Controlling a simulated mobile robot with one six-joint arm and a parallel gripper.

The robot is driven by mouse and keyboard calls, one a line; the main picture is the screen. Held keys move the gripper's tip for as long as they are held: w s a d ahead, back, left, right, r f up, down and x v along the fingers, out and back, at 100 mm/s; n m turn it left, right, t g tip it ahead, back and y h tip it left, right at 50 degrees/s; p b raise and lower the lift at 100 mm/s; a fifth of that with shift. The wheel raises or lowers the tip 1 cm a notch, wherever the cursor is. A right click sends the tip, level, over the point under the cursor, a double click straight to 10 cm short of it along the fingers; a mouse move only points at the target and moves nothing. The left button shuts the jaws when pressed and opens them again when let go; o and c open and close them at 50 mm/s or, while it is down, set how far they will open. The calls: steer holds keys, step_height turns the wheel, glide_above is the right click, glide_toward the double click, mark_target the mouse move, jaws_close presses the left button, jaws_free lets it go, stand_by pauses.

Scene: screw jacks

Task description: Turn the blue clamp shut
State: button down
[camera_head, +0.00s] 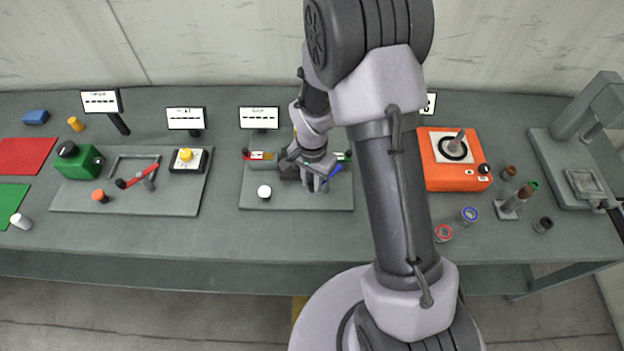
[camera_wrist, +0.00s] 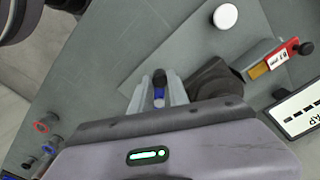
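The blue clamp is mostly hidden by my arm in the head view; a blue part of it (camera_head: 335,171) shows just right of my gripper. My gripper (camera_head: 318,182) is low over the middle grey plate (camera_head: 300,203). In the wrist view, a blue handle (camera_wrist: 159,95) with a dark tip shows between the two fingers of my gripper (camera_wrist: 159,88). I cannot tell whether the fingers touch it. The clamp's jaws and how far they stand apart are hidden.
A white round knob (camera_head: 264,191) stands on the plate left of my gripper. A red-ended block (camera_head: 248,155) with a dark knob lies behind. An orange box (camera_head: 455,160) and ringed cylinders (camera_head: 443,232) are to the right.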

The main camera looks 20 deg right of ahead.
stand_by(0.3)
steer(key=s+d+n, duration=0.2)
steer(key=d+n, duration=0.5)
steer(key=n, duration=1.1)
steer(key=shift+b, duration=0.45)
steer(key=shift+d, duration=0.15)
steer(key=c, duration=1.3)
jaws_free()
steer(key=shift+s, duration=0.1)
steer(key=shift+o, duration=0.2)
steer(key=shift+r, duration=0.1)
